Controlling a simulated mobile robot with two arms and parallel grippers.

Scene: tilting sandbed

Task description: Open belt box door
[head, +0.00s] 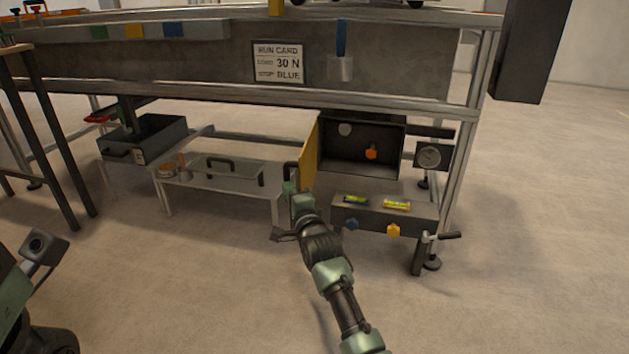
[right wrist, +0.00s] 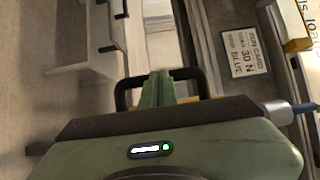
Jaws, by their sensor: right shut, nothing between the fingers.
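The belt box (head: 340,168) hangs under the sandbed frame, with its dark inside in view. Its yellow door (head: 311,152) stands swung out at the left side of the opening, seen nearly edge-on. A black handle (head: 290,171) is on the door's left face. My right gripper (head: 289,188) is shut at this handle, with nothing gripped. In the right wrist view its green fingers (right wrist: 157,88) are together within the outline of the black handle loop (right wrist: 203,80); I cannot tell whether they touch it. My left gripper's fingers are not in view.
An orange knob (head: 371,153) shows inside the box. A panel with yellow levels (head: 397,205) and knobs sits below right. A gauge (head: 429,156) is at right.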

